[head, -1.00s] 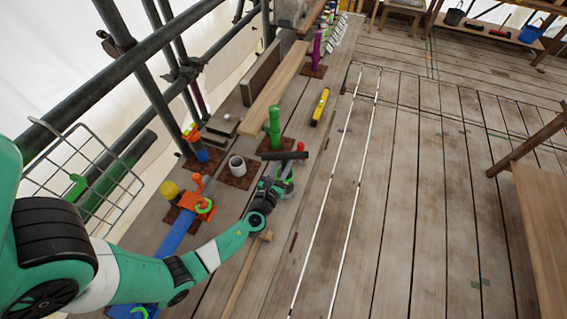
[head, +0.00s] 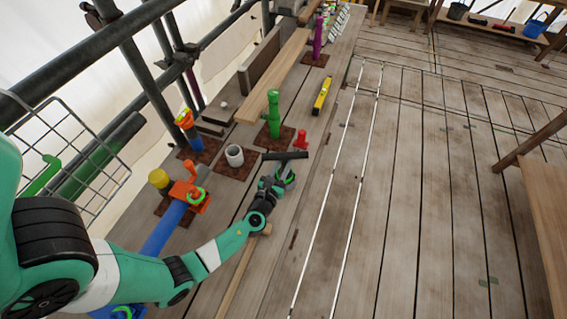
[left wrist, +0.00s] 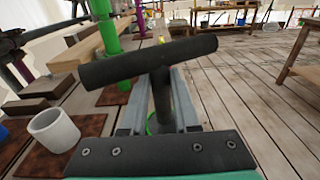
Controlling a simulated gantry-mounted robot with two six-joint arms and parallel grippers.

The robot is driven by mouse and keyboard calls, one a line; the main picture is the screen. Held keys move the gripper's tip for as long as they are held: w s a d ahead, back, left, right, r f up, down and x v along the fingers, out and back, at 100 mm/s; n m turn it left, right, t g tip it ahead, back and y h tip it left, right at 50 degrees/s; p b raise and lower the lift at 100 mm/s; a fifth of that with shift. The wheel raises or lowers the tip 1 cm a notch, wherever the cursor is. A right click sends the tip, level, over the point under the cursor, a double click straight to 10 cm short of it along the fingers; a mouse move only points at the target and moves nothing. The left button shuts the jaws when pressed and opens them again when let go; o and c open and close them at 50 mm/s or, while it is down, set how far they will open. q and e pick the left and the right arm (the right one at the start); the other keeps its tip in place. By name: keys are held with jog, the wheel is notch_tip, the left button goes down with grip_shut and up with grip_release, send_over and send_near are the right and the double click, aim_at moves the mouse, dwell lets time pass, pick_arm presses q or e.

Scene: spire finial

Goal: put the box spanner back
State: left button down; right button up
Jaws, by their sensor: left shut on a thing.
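The box spanner (head: 285,155) has a dark T-shaped handle with a crossbar. My left gripper (head: 279,178) is shut on its stem, below the crossbar. In the left wrist view, the dark crossbar (left wrist: 150,62) lies slightly tilted across the picture, and the stem runs down between the grey fingers (left wrist: 163,108). The stem's lower end is hidden by the gripper. The tool is over the plank deck, right of a light grey cup (head: 234,156) and nearer than a green post (head: 273,115). My right gripper is not in view.
The cup and post stand on brown square plates. A small red piece (head: 301,139) and a yellow level (head: 322,95) lie beyond the spanner. A blue pipe (head: 164,228) with an orange fitting is at left. The deck (head: 420,190) to the right is clear.

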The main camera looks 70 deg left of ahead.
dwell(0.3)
pick_arm(q)
grip_release()
jog(key=shift+f, duration=0.15)
jog(key=shift+f, duration=0.1)
dwell(0.3)
jog(key=shift+f+b, duration=0.5)
jog(key=shift+b, duration=0.15)
jog(key=shift+s+d+r, duration=0.1)
jog(key=shift+s+d, duration=0.15)
jog(key=p+v, duration=0.2)
jog(key=v, duration=0.6)
jog(key=shift+d, duration=0.1)
dwell(0.9)
